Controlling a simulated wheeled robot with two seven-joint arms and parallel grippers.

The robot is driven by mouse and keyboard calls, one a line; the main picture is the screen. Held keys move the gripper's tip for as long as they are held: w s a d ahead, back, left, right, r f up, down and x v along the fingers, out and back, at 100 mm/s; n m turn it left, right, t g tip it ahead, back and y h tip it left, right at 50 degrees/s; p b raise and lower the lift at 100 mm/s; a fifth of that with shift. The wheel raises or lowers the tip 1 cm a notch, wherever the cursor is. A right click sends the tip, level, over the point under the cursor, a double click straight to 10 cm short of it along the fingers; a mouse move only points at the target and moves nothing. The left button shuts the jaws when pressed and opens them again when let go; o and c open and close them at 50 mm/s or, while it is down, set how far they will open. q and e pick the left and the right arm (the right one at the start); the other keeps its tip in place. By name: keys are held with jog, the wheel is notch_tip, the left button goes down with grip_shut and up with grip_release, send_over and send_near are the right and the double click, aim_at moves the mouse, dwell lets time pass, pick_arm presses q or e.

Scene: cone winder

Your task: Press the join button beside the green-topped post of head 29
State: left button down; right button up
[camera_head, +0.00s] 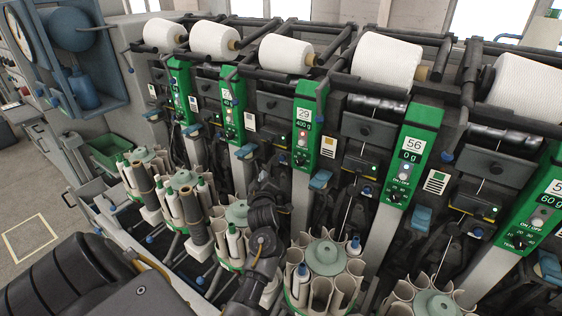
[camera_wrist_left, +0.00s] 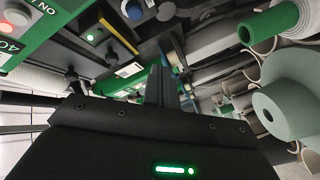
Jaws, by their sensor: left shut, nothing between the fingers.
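The green-topped post of head 29 (camera_head: 309,122) stands near the middle of the head view, with its number label and a 400 g display. A dark unit with a small green light (camera_head: 284,154) sits just left of it; I cannot tell clearly which part is the join button. My left gripper (camera_head: 264,178) is in front of the lower part of this unit, dark against dark, so its contact is unclear. In the left wrist view its shut, empty fingers (camera_wrist_left: 157,82) point toward the machine. A green panel (camera_wrist_left: 45,28) and green light (camera_wrist_left: 91,36) show at upper left there.
Head 56's green-topped post (camera_head: 410,150) stands to the right. White yarn cones (camera_head: 287,54) line the top. Round bobbin magazines (camera_head: 323,258) stand low in front, close to my left arm. A pale green cone (camera_wrist_left: 285,108) is at the right of the wrist view.

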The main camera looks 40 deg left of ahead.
aim_at(282, 159)
pick_arm(q)
jog(key=w+b, duration=0.3)
jog(key=w, duration=0.4)
jog(key=shift+w+a, duration=0.25)
jog(key=shift+a, duration=0.2)
dwell(0.4)
jog(key=shift+w, duration=0.2)
dwell(1.2)
jog(key=shift+w, duration=0.25)
jog(key=shift+w+a+b, duration=0.1)
jog(key=shift+w+b, duration=0.3)
jog(key=shift+b, duration=0.05)
dwell(0.6)
jog(key=shift+s, duration=0.15)
jog(key=shift+s+p, duration=0.6)
jog(key=shift+s, duration=0.1)
jog(key=shift+s, duration=0.1)
